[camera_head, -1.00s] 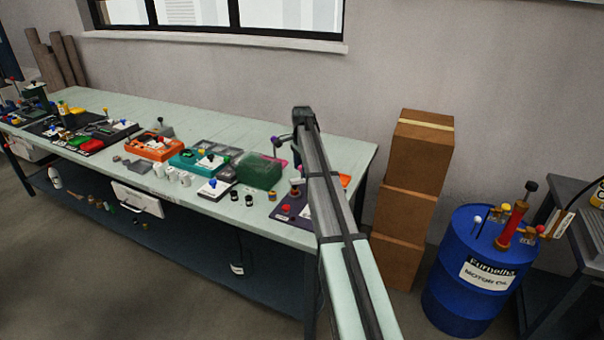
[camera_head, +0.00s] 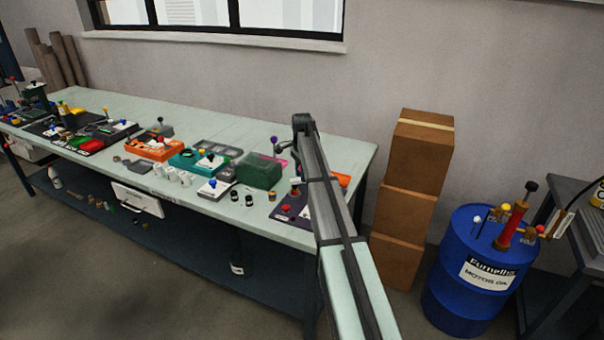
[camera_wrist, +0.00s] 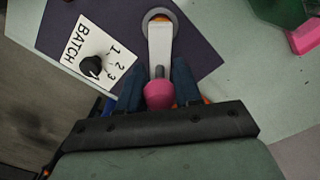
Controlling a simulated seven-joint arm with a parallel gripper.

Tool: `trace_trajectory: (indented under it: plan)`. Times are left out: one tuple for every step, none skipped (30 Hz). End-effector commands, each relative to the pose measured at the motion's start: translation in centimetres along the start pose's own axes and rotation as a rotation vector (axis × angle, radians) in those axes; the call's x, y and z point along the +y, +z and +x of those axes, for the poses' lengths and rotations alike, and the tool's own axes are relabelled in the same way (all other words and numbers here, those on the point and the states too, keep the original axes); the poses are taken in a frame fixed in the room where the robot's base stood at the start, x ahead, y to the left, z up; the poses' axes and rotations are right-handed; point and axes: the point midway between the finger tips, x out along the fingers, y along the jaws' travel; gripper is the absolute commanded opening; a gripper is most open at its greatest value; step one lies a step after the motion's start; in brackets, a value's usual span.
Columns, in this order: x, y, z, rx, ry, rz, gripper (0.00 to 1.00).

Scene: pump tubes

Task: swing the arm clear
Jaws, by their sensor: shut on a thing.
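In the wrist view, my gripper (camera_wrist: 158,78) has its two dark blue fingers on either side of a white lever with a pink round knob (camera_wrist: 160,95). It is shut on this lever near the knob. The lever's far end sits at a grey-rimmed round pivot (camera_wrist: 173,15) on a dark purple panel (camera_wrist: 205,42). In the head view, the purple panel (camera_head: 283,213) lies at the right end of the bench. My arm crosses in front of the panel there and hides part of it, and my gripper cannot be made out.
A white "BATCH" plate with a black dial (camera_wrist: 92,66) sits beside the lever. A green box (camera_head: 261,172) and small jars (camera_head: 249,199) stand left of the panel. Stacked cartons (camera_head: 412,165) and a blue oil drum (camera_head: 470,280) stand to the right. The bench's back strip is clear.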

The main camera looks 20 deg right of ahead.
Motion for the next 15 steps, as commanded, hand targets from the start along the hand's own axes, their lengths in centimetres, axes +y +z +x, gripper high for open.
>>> trace_trajectory:
  plan:
    - [0.0, 0.0, -0.01, 0.0, 0.0, 0.0, 0.19]
    - [0.0, 0.0, -0.01, 0.0, 0.0, 0.0, 0.16]
    - [0.01, 0.0, -0.01, 0.0, 0.0, 0.0, 0.12]
    - [0.01, 0.0, -0.01, 0.0, 0.0, 0.0, 0.09]
    - [0.01, 0.0, -0.01, 0.0, 0.0, 0.0, 0.06]
    - [0.01, 0.0, -0.01, 0.0, 0.0, 0.0, 0.03]
    - [0.01, 0.0, -0.01, 0.0, 0.0, 0.0, 0.0]
    - [0.01, 0.0, -0.01, 0.0, 0.0, 0.0, 0.0]
    - [0.01, 0.0, -0.01, 0.0, 0.0, 0.0, 0.0]
    - [0.01, 0.0, -0.01, 0.0, 0.0, 0.0, 0.0]
    - [0.01, 0.0, -0.01, 0.0, 0.0, 0.0, 0.0]
    - [0.01, 0.0, -0.01, 0.0, 0.0, 0.0, 0.0]
    - [0.01, 0.0, -0.01, 0.0, 0.0, 0.0, 0.0]
    - [0.01, 0.0, -0.01, 0.0, 0.0, 0.0, 0.0]
    - [0.0, 0.0, -0.01, 0.0, 0.0, 0.0, 0.0]
